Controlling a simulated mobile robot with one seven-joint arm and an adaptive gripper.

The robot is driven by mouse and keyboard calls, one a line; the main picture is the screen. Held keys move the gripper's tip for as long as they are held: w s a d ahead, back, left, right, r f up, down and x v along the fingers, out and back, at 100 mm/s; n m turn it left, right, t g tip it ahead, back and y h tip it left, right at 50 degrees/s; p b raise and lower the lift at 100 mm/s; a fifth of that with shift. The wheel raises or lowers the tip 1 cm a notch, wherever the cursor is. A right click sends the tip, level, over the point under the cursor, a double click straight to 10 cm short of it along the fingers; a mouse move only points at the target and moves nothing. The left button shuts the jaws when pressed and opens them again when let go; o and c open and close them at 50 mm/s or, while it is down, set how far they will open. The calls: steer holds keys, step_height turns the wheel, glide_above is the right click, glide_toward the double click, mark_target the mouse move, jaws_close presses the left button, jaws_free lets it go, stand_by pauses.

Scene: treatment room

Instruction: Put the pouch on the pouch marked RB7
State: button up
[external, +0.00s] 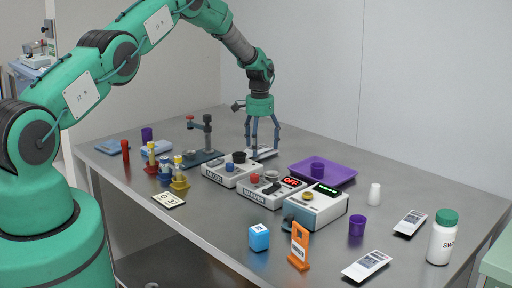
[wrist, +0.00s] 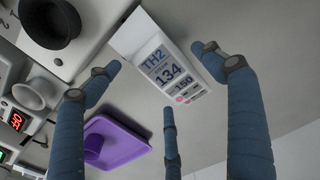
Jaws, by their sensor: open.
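A white pouch (wrist: 140,38) with a label reading TH2, 134 and 150 lies on the table in the wrist view. In the external view the same pale pouch (external: 264,154) lies below my gripper (external: 262,146), partly behind its fingers. My gripper (wrist: 160,78) has its fingers spread around the pouch, and I cannot tell whether any finger touches it. Two other white pouches with dark labels, one on the right (external: 410,222) and one at the front (external: 366,265), lie flat. Their markings are too small to read, so I cannot tell which is RB7.
Several instruments, including a device with a green display (external: 316,206), stand mid-table. A purple tray (external: 345,180) with a cup lies behind them.

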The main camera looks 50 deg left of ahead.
mark_target(260, 148)
step_height(260, 148, up, 12)
steer(key=shift+r, duration=0.25)
stand_by(0.4)
stand_by(0.7)
